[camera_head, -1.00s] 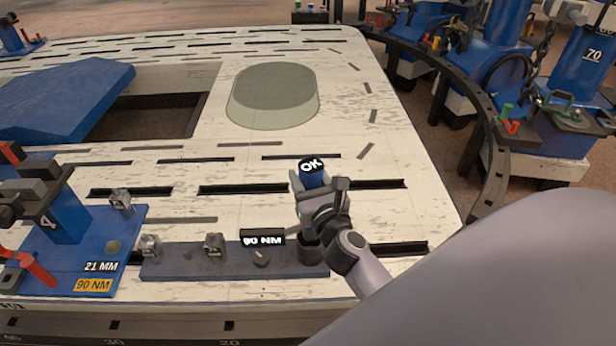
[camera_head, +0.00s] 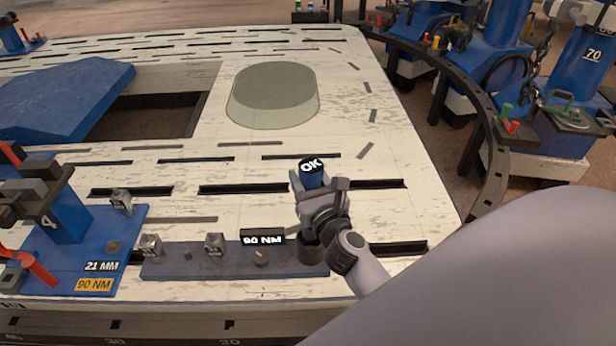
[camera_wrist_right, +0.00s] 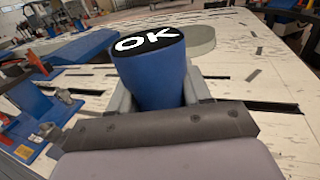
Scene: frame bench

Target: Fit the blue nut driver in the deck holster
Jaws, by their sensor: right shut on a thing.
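The blue nut driver (camera_head: 313,178) has a black top marked OK and stands upright in my right gripper (camera_head: 309,186). My right gripper is shut on it. In the right wrist view the driver's blue body and OK cap (camera_wrist_right: 150,70) fill the middle, between the fingers. The deck holster (camera_head: 310,250) is a dark round cup at the right end of a grey tool strip. The gripper and driver are right above it. The driver's lower end is hidden by the gripper, so I cannot tell whether it is inside the cup. My left gripper is not in view.
The grey strip (camera_head: 205,262) also bears small grey sockets and a 90 NM display (camera_head: 262,238). A blue station (camera_head: 75,245) with a red lever stands at the left. A grey-green oval pad (camera_head: 273,92) lies behind. The slotted white deck between is clear.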

